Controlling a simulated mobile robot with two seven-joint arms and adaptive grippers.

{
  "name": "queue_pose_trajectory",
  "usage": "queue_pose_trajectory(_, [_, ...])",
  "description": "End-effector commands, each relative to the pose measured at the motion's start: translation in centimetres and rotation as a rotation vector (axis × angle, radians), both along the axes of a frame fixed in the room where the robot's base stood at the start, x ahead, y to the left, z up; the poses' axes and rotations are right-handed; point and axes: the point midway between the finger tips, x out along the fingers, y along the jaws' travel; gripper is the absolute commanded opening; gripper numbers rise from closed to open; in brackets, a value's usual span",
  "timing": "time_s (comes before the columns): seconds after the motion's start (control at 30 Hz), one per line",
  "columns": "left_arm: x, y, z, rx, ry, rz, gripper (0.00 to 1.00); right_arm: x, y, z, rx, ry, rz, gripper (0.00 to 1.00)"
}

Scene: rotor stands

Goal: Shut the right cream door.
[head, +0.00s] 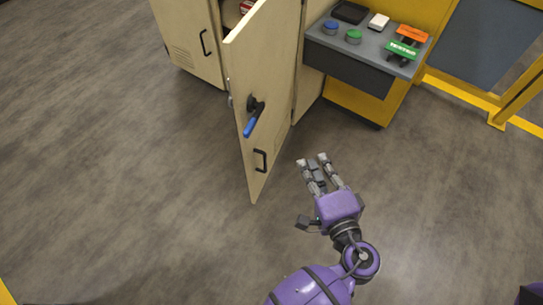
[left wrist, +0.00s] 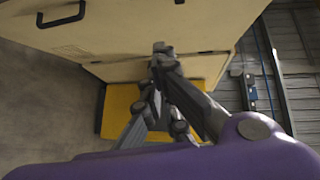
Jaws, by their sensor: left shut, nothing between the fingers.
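The right cream door (head: 265,75) stands wide open, swung out from the cream cabinet toward me. It carries a black lever with a blue grip (head: 250,127) and a black pull handle (head: 260,160) low down. My left gripper (head: 313,160) is shut and empty, to the right of the door's lower part, with a gap of floor between them in the head view. In the left wrist view the gripper's fingers (left wrist: 160,62) are in front of a cream panel (left wrist: 150,30) with a black handle (left wrist: 62,15); whether they touch it I cannot tell. My right gripper is out of view.
The left cream door (head: 188,40) with a black handle is beside the opening. A red and white item (head: 246,7) shows inside. To the right, a grey workbench (head: 350,65) holds blue and green buttons and small signs. Yellow rails (head: 470,93) are beyond. The floor in front is clear.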

Motion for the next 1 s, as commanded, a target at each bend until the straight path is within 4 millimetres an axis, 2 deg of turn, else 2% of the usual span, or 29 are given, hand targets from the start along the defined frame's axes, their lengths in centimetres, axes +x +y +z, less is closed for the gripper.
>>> queue_pose_trajectory(0.13, [-1.1, 1.9, 2.1, 0.113, -0.1, 0.087, 0.0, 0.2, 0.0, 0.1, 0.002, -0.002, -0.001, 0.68])
queue_pose_trajectory(0.27, [-1.0, 3.0, 2.7, 0.126, -0.121, 0.125, 0.0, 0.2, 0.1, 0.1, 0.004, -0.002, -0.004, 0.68])
queue_pose_trajectory(0.47, [1.7, 4.1, 2.8, 0.125, -0.121, 0.126, 0.0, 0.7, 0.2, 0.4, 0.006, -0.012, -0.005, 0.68])
queue_pose_trajectory(0.8, [8.2, 7.0, 2.7, 0.125, -0.117, 0.126, 0.0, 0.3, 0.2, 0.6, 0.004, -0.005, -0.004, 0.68])
queue_pose_trajectory(1.0, [9.0, 9.5, 2.7, 0.123, -0.116, 0.124, 0.0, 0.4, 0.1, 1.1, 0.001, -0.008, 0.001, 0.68])
